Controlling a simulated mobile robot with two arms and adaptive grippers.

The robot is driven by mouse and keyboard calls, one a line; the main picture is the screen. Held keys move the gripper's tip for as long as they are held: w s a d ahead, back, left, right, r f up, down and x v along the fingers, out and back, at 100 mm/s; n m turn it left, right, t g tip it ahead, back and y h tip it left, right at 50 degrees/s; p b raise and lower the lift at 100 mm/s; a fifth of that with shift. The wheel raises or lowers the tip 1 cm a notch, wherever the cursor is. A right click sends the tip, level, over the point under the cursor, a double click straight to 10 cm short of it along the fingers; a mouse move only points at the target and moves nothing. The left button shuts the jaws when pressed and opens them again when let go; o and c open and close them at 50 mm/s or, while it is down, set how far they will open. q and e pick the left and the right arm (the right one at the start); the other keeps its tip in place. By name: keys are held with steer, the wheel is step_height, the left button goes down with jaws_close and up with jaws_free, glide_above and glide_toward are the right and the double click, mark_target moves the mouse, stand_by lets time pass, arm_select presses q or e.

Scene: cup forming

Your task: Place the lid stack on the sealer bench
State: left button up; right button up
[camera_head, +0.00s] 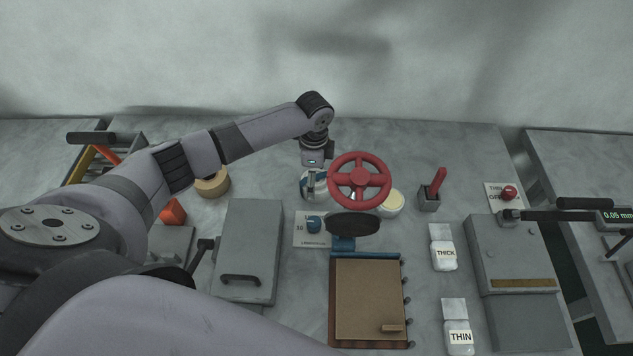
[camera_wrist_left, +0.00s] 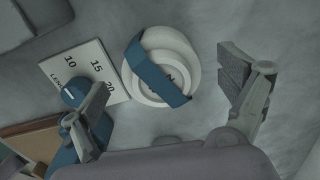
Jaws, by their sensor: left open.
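A round white stack of discs (camera_wrist_left: 165,62) with a blue band across it lies on the grey bench in the left wrist view. It looks like the lid stack. In the head view the stack (camera_head: 320,186) is partly hidden by my left gripper and the red wheel. My left gripper (camera_head: 312,188) is open above it, with nothing between its fingers. In the left wrist view the open fingers (camera_wrist_left: 172,105) stand on either side of the stack, apart from it. I cannot tell which surface is the sealer bench. My right gripper is not in view.
A red handwheel (camera_head: 360,181) stands close right of the left gripper. A blue dial (camera_head: 314,224) sits on a white plate in front. A cream round item (camera_head: 391,203), a red-handled tool (camera_head: 437,186) and a tan roll (camera_head: 212,184) stand nearby. Separate tables flank the bench.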

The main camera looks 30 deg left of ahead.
arm_select(q)
steer(key=shift+f, duration=1.45)
steer(key=shift+c, duration=0.5)
steer(key=c, duration=1.2)
steer(key=shift+r, duration=0.15)
steer(key=shift+c, duration=0.2)
